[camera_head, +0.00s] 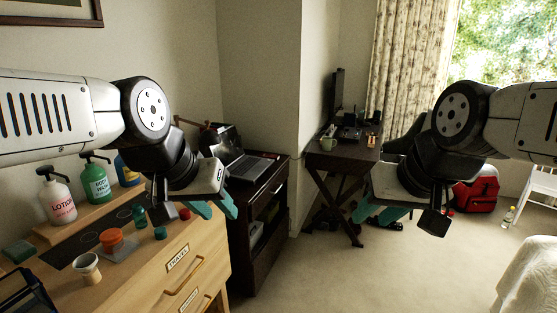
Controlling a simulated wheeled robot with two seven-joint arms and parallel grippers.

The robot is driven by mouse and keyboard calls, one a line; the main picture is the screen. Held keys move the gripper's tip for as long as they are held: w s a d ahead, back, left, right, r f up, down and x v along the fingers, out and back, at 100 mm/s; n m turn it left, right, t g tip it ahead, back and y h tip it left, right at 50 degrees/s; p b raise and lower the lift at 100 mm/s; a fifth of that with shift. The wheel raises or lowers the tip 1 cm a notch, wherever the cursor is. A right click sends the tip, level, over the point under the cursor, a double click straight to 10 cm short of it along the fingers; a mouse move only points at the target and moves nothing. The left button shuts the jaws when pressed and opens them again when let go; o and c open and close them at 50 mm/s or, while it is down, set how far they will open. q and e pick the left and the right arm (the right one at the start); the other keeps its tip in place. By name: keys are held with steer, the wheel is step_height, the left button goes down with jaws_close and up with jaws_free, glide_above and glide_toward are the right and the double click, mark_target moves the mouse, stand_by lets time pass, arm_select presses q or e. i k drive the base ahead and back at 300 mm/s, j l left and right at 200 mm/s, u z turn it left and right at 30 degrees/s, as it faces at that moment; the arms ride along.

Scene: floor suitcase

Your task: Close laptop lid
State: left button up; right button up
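The laptop (252,167) sits open on top of a dark wooden cabinet, in the middle of the head view. Its lid stands raised at the left of the keyboard base, partly hidden by my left wrist. My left gripper (214,207) has teal fingers spread apart with nothing between them. It is in front of the laptop, in the lower left of it in the picture, and does not appear to touch it. My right gripper (378,212) hangs over the carpet, well to the right of the laptop, its teal fingers apart and empty.
A light wooden dresser (205,262) with pump bottles, jars and a cup stands at left. The dark cabinet (264,235) is beside it. A dark desk (345,158) with a monitor and green mug stands behind. A red bag (476,193) lies at right. The foreground carpet is clear.

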mark_target(230, 151)
steer(key=i+l+u, duration=0.1)
steer(key=i+u, duration=0.2)
steer(key=i, duration=0.25)
steer(key=i+l+u, duration=0.3)
steer(key=i, duration=0.2)
steer(key=i+l+u, duration=0.3)
steer(key=i, duration=0.75)
steer(key=i+l+u, duration=0.1)
steer(key=u, duration=0.3)
steer(key=l+u, duration=0.6)
steer(key=u, duration=0.25)
steer(key=i, duration=0.05)
